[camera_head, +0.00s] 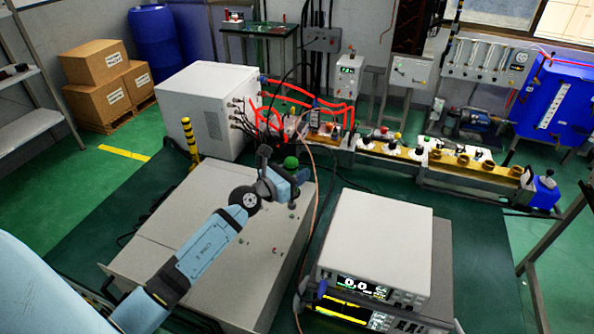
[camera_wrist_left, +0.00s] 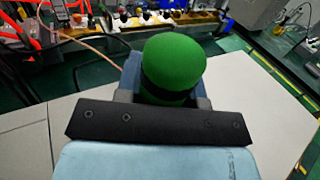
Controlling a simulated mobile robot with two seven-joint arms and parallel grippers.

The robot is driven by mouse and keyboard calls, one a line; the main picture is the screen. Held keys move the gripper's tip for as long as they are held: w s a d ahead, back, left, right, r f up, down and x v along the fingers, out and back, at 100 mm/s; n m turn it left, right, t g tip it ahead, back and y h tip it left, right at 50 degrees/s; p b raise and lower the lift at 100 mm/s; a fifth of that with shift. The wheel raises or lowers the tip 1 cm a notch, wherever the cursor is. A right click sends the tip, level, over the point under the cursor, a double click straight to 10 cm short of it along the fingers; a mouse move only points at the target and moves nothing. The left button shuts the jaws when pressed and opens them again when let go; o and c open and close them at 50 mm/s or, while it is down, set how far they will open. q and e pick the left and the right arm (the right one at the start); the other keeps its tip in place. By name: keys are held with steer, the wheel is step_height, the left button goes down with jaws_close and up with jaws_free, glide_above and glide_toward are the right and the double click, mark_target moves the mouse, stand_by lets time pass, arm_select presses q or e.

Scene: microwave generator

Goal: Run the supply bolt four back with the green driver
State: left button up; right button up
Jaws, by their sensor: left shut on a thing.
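My left gripper (camera_head: 290,180) is above the far right part of a grey metal box top (camera_head: 190,235). It is shut on the green driver (camera_head: 290,162), whose rounded green end shows above the fingers. In the left wrist view the green driver (camera_wrist_left: 173,68) stands between the fingers, with a dark band around it; its lower end is hidden. Small dark bolt-like spots (camera_head: 275,250) show on the box top, too small to tell apart. I cannot tell which is supply bolt four, or whether the driver touches one. My right gripper is not in view.
A white instrument with a display (camera_head: 375,245) stands close on the right. A white cabinet (camera_head: 205,105) with cables and red tubing (camera_head: 310,100) stands behind. A thin orange-brown cable (camera_head: 313,215) runs down just right of the gripper. The near box top is mostly clear.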

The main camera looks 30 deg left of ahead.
arm_select(q)
steer(key=shift+f+b, duration=0.8)
steer(key=shift+f, duration=0.6)
steer(key=shift+f+b, duration=0.3)
stand_by(0.4)
steer(key=shift+f, duration=0.35)
